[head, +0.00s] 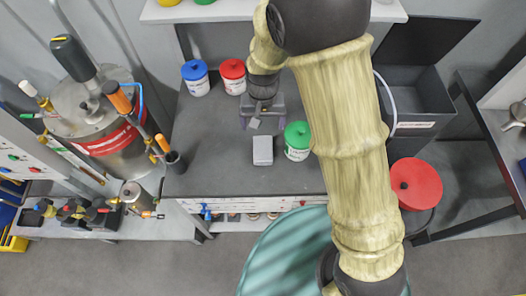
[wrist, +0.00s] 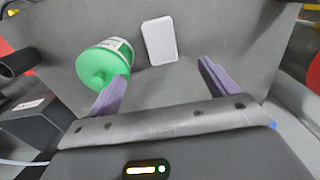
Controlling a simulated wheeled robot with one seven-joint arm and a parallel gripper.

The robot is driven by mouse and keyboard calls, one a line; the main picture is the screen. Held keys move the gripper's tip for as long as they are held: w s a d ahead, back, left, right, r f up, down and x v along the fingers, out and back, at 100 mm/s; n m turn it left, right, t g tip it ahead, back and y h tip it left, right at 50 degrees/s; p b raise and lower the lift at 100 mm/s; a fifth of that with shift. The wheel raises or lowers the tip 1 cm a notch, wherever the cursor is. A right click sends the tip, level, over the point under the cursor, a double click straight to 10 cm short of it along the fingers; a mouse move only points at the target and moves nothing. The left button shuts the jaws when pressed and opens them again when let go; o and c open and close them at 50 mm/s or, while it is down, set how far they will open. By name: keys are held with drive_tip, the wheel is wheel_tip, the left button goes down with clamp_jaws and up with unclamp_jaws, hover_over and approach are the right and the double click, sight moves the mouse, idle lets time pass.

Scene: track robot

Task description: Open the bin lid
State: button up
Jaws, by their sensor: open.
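A round red lid (head: 416,182) with a small black knob lies flat on a dark round bin (head: 418,220) at the right, on the floor beside the workbench. My gripper (head: 259,121) is over the workbench, well to the left of the bin. In the wrist view its two purple fingers (wrist: 162,70) stand wide apart with nothing between them. A white-grey block (head: 263,151) lies on the bench in front of the gripper, and also shows beyond the fingers in the wrist view (wrist: 160,40).
A green-lidded jar (head: 298,141) stands right of the block. Blue-lidded (head: 196,78) and red-lidded (head: 232,76) jars stand behind left. A dark grey box (head: 408,100) with an upright dark panel stands between my arm and a table frame (head: 485,150).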

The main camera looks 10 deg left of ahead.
sight(263, 150)
wheel_tip(263, 150, down, 12)
drive_tip(key=p, duration=0.3)
drive_tip(key=shift+f, duration=0.1)
idle(0.5)
drive_tip(key=shift+s+d+f+p, duration=0.1)
drive_tip(key=shift+s+f+p, duration=0.1)
drive_tip(key=shift+f+p, duration=1.45)
drive_tip(key=shift+f, duration=0.95)
drive_tip(key=shift+c, duration=0.4)
drive_tip(key=c, duration=1)
